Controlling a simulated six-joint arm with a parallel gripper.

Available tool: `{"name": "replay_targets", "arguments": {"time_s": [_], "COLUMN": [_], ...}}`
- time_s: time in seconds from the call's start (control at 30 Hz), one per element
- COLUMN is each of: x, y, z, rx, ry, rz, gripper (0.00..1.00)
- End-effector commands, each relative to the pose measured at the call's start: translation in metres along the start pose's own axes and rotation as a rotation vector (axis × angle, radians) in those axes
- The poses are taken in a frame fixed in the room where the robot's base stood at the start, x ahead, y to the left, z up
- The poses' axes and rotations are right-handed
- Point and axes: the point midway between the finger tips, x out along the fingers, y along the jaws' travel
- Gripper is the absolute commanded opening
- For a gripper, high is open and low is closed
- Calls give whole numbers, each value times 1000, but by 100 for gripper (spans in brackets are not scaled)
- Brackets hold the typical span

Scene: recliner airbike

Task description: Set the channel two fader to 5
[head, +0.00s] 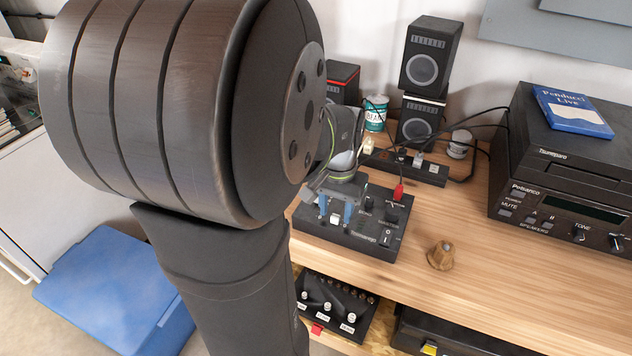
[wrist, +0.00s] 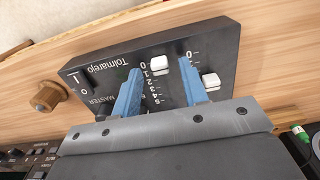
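The black Tolmarejo mixer (head: 378,246) lies on the wooden bench. In the wrist view the mixer (wrist: 105,66) appears upside down, with two white fader caps. The cap nearer the MASTER label (wrist: 159,63) is by the 0 end of its scale. The other cap (wrist: 210,80) is further along its slot. Channel labels are not readable. My gripper (wrist: 160,64) is open, its blue fingers on either side of the cap near MASTER, with gaps visible. In the head view my gripper (head: 336,205) is over the mixer's left half, partly hidden by my arm.
A brown knob-like piece (head: 440,256) stands right of the mixer. A power strip (head: 405,165), cans and speakers (head: 429,55) are behind it. A black amplifier (head: 545,170) bearing a blue booklet (head: 572,110) is at right. The bench front is mostly clear.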

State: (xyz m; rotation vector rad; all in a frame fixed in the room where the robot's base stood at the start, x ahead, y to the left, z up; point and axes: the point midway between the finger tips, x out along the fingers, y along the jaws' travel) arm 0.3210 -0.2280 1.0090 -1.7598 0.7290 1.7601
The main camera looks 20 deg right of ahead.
Motion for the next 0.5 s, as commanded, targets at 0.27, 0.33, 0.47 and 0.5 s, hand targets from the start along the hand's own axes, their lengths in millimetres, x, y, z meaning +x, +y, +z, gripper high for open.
{"name": "replay_targets", "arguments": {"time_s": [0.27,0.33,0.47,0.5], "x": [11,11,11,11], "y": [0,0,0,0], "z": [0,0,0,0], "rx": [0,0,0,0], "ry": [0,0,0,0], "rz": [0,0,0,0], "gripper": [40,40,32,24]}}
